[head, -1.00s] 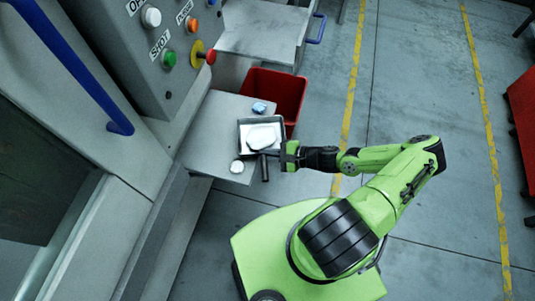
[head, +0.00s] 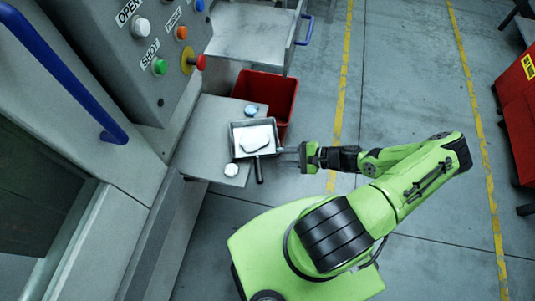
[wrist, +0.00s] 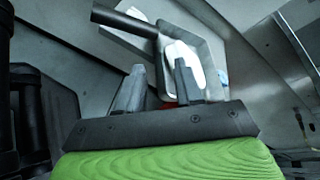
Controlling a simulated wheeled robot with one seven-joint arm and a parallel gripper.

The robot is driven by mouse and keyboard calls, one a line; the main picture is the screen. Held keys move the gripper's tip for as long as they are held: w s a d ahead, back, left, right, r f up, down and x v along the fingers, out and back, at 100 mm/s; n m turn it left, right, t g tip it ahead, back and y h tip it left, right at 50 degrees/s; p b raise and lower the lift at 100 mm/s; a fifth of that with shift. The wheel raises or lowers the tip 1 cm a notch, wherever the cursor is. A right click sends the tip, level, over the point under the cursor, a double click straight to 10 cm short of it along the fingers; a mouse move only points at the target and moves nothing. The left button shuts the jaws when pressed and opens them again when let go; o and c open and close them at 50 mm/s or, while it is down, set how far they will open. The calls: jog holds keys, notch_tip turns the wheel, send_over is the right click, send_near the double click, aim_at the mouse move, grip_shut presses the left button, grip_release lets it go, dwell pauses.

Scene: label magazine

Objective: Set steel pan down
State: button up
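The steel pan (head: 239,131) rests on the grey side shelf (head: 204,136), with its dark handle pointing toward the bottom of the head view. A white piece lies inside it. The pan also shows in the wrist view (wrist: 207,42), beyond my fingertips, with the handle at upper left. My gripper (head: 283,156) is just right of the pan. In the wrist view my gripper (wrist: 159,67) has its two fingers apart with nothing between them. I cannot tell whether a fingertip still touches the pan's side.
A round white item (head: 231,170) and a small blue-white item (head: 251,110) lie on the shelf beside the pan. A red bin (head: 277,95) stands behind the shelf. A control panel (head: 150,40) with several buttons rises at left.

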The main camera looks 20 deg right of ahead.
jog(key=s+r+n+g+h, duration=0.2)
jog(key=r+n+g+h, duration=0.3)
jog(key=r, duration=0.7)
jog(key=s+r+n+g+h, duration=0.25)
jog(key=r+n+h, duration=0.35)
jog(key=r, duration=0.6)
jog(key=s+a+r+n+t, duration=0.2)
jog(key=s+a+r, duration=0.1)
jog(key=r, duration=0.3)
jog(key=s+a+r+n+t, duration=0.3)
jog(key=s+r, duration=0.2)
jog(key=r, duration=0.2)
jog(key=shift+s+a, duration=0.15)
jog(key=shift+a, duration=0.1)
